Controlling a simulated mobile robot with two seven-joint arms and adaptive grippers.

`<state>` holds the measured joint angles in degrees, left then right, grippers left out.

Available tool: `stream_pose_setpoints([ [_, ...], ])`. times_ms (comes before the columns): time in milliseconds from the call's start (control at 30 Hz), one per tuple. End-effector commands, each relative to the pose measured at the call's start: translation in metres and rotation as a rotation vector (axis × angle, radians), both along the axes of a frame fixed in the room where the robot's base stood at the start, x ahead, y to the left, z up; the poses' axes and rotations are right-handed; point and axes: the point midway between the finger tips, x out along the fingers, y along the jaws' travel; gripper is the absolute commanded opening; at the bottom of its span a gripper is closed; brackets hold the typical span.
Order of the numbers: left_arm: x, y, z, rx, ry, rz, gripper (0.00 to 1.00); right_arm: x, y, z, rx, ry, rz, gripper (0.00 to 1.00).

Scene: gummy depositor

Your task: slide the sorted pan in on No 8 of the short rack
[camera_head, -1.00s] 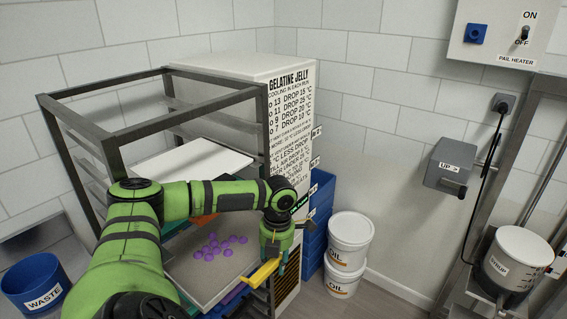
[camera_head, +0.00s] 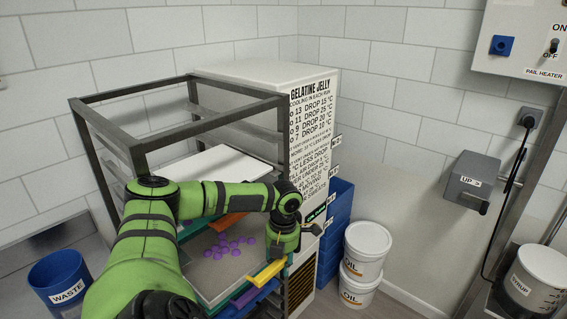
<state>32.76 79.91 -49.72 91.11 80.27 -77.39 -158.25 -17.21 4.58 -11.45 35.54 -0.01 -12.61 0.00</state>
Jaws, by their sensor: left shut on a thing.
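The sorted pan (camera_head: 207,283) is a grey pan with a cluster of purple gummies (camera_head: 229,246) on it. My left gripper (camera_head: 281,256) is shut at the pan's near right edge, beside a yellow piece (camera_head: 262,276). Its fingertips are partly hidden. The pan is at the dark metal short rack (camera_head: 137,149), at about the level of its lower shelves. My left arm covers part of the rack and pan, so I cannot read which slot the pan is in. My right gripper is out of view.
A white pan (camera_head: 214,166) sits higher in the rack, with orange and teal edges below. A labelled cabinet (camera_head: 312,130) stands behind. Blue crates (camera_head: 337,215) and oil pails (camera_head: 367,240) are at right. A blue waste bin (camera_head: 60,279) is at lower left.

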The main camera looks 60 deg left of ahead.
Motion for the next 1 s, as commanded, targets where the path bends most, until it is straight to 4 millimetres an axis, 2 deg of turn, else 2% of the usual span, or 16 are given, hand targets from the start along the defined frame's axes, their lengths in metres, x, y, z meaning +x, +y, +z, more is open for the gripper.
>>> stream_pose_setpoints([
  [833, 0.0003, 0.0012, -0.0035, 0.003, -0.001, 0.001, 0.0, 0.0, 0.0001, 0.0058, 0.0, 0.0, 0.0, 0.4],
  [867, 0.0003, 0.0012, -0.0036, 0.003, -0.001, 0.001, 0.35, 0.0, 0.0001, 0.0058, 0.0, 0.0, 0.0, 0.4],
  [900, 0.0003, 0.0011, -0.0036, 0.003, -0.001, 0.001, 0.51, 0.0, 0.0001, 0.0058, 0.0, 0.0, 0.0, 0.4],
  [933, 0.0003, 0.001, -0.0036, 0.003, -0.001, 0.001, 0.59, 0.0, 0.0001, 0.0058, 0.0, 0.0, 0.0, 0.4],
  [1000, 0.0003, 0.0009, -0.0037, 0.002, -0.002, 0.001, 0.59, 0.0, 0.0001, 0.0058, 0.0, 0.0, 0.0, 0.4],
])
